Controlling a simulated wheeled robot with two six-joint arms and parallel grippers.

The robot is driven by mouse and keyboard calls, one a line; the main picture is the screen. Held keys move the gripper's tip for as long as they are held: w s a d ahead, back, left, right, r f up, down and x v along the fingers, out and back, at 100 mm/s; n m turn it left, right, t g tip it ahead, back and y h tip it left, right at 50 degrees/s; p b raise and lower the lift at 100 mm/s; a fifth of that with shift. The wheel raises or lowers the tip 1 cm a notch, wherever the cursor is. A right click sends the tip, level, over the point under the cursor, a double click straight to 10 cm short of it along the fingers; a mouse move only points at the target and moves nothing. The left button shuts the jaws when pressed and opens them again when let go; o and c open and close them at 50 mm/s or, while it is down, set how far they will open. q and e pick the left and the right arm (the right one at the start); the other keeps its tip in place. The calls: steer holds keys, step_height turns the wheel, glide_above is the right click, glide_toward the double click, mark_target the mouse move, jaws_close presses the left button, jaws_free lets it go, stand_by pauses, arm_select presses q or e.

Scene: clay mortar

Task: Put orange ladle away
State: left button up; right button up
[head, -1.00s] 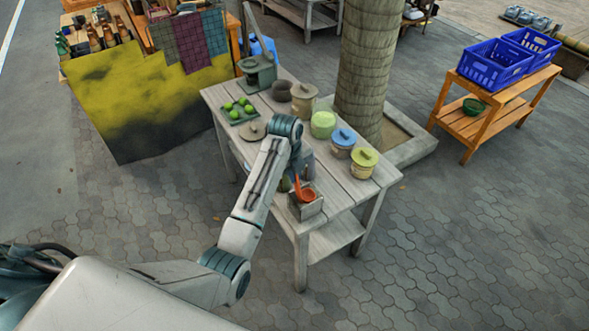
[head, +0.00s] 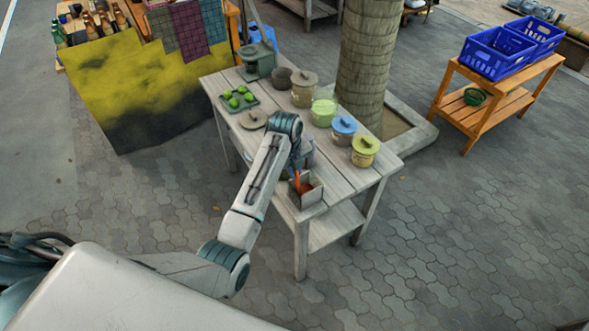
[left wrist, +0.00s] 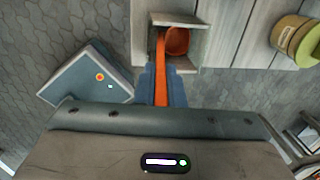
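The orange ladle (head: 298,183) is at the open grey box (head: 314,196) on the near corner of the wooden table. In the left wrist view, its bowl (left wrist: 178,41) lies between the walls of the box (left wrist: 194,20), and its handle runs back toward me. My left gripper (left wrist: 161,88) has its blue fingers closed on both sides of the handle. In the head view my left arm partly hides this gripper. I cannot tell whether the bowl touches the bottom of the box. My right gripper is not in view.
Yellow-lidded (head: 364,151), blue-lidded (head: 343,130) and green (head: 323,112) jars stand right of the box. A tray of green fruit (head: 238,99) and a flat lid (head: 253,119) lie farther back. A tree trunk (head: 366,70) rises behind the table.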

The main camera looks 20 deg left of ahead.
arm_select(q)
steer(key=o, duration=0.5)
steer(key=shift+r, duration=0.25)
steer(key=r+b, duration=0.1)
steer(key=r, duration=0.1)
steer(key=r+b, duration=0.1)
steer(key=r, duration=0.2)
steer(key=r+b, duration=0.1)
steer(key=r, duration=0.1)
steer(key=shift+s+a+r, duration=0.4)
steer(key=r+p, duration=0.2)
steer(key=p, duration=0.1)
steer(key=shift+s+a+r, duration=0.1)
steer(key=shift+s+r, duration=0.15)
